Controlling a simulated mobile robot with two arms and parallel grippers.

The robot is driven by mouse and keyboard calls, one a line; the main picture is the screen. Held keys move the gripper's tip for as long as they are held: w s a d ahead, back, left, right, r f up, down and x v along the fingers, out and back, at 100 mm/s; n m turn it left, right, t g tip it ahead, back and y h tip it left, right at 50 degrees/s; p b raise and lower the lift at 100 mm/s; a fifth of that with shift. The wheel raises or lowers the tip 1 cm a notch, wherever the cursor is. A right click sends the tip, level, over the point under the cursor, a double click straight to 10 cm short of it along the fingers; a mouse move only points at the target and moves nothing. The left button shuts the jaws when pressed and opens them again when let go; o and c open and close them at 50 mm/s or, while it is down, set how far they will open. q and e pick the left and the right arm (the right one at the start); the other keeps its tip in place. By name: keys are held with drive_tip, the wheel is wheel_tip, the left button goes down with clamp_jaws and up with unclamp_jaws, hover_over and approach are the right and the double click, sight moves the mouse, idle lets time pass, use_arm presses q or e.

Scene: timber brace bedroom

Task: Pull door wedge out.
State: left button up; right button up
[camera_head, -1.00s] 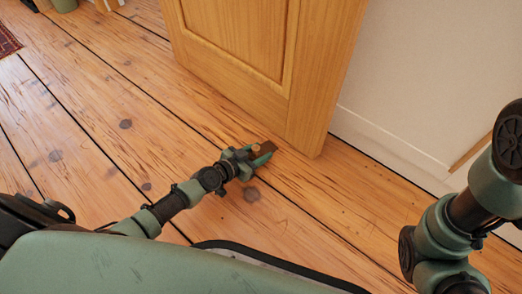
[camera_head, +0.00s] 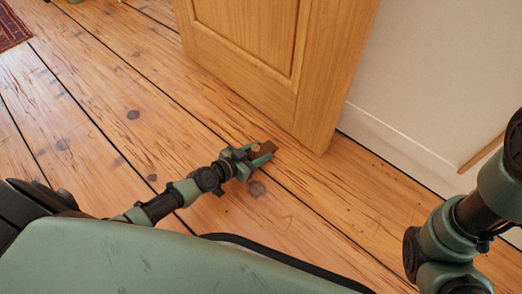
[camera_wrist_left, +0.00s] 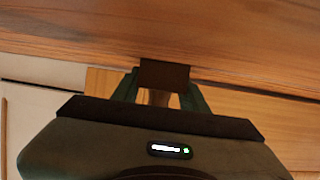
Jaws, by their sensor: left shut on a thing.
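The door wedge (camera_head: 267,144) is a small brown wooden block on the plank floor in the head view. It lies just in front of the bottom edge of the wooden door (camera_head: 312,100), with a narrow strip of floor seeming to show between them. My left gripper (camera_head: 258,156) is shut on the wedge, one green finger on each side. In the left wrist view the wedge (camera_wrist_left: 164,74) shows dark between the two fingers (camera_wrist_left: 160,92). My right gripper is outside the view.
A white wall with a skirting board (camera_head: 395,142) runs behind the door to the right. Bare floor planks (camera_head: 110,95) lie open to the left. A dark red rug (camera_head: 12,28) shows at the far left.

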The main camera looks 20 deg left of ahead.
use_arm(q)
drive_tip(key=shift+s+a+f, duration=0.1)
drive_tip(key=shift+s+a, duration=0.25)
drive_tip(key=shift+s, duration=0.45)
drive_tip(key=shift+s, duration=0.1)
drive_tip(key=shift+s+a+b, duration=0.25)
drive_tip(key=shift+s, duration=0.35)
drive_tip(key=shift+s+a+b, duration=0.3)
drive_tip(key=shift+s, duration=0.3)
drive_tip(key=shift+s+a+b, duration=0.25)
drive_tip(key=shift+s, duration=0.35)
drive_tip(key=o, duration=1.5)
drive_tip(key=shift+c, duration=0.2)
